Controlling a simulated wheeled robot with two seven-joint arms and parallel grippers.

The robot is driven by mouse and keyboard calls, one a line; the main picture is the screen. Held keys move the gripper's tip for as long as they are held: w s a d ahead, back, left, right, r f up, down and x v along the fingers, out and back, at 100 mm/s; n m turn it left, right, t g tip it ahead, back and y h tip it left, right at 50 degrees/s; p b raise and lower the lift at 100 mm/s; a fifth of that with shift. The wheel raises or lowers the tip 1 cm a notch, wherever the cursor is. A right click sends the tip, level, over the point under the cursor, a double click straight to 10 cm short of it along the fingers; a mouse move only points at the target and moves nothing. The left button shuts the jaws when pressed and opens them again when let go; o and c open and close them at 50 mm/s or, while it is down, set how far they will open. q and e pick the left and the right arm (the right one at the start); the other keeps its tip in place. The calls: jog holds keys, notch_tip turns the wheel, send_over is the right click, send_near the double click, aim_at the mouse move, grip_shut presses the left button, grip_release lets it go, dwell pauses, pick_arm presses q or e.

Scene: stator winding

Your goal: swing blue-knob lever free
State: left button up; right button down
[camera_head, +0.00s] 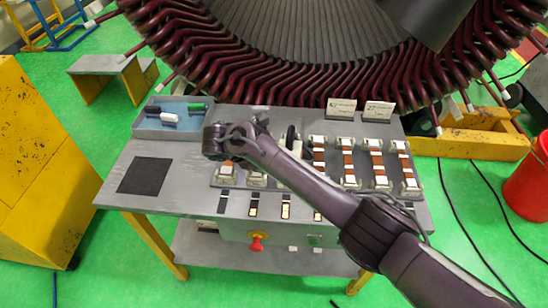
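My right arm (315,190) reaches in from the lower right across the workbench. Its gripper end (226,142) is over the bench, just right of the blue-grey tray. The fingers are seen end-on and dark, so I cannot tell whether they are open or shut or touch anything. A row of clamp fixtures with copper-brown bars (377,165) stands on the bench to the right. A dark upright part (291,136) stands just behind the arm. I cannot make out a blue knob or its lever; the arm hides part of the fixture row. My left gripper is not in view.
The blue-grey tray (140,130) holds several pens or markers. A black mat (145,175) lies on the bench's left. Two white cards (378,111) stand at the back. The large stator (300,60) overhangs the rear edge. A red knob (257,241) is on the front panel.

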dwell(0.3)
jog(key=c, duration=1.3)
grip_release()
jog(key=shift+o, duration=0.2)
